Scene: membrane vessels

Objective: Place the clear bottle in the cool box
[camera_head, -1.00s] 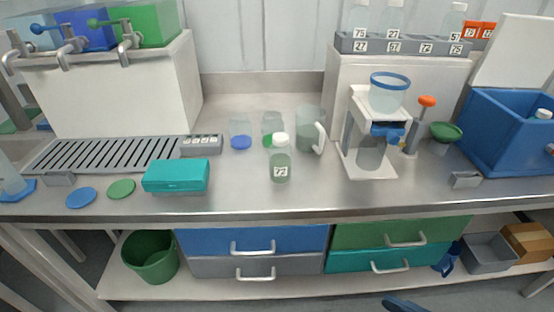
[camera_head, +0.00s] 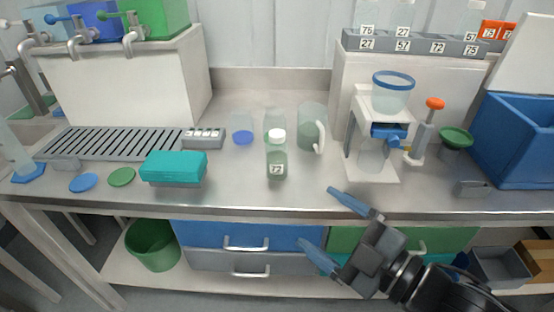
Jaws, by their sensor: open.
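A clear bottle (camera_head: 277,158) with a white cap and a number label, with a greenish tint, stands upright on the steel counter near the middle. The blue cool box (camera_head: 514,142) stands at the right end of the counter with its pale lid raised; its inside is mostly hidden from this angle. My gripper (camera_head: 325,222) is open and empty, with blue fingers, in front of the counter's front edge. It is apart from the bottle, to its right and nearer to me.
A white filter stand (camera_head: 374,140) stands right of the bottle, with a green funnel (camera_head: 455,139) beyond. A handled jug (camera_head: 311,128) and clear cups are behind the bottle. A teal case (camera_head: 174,167) lies to its left. The counter's front strip is clear.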

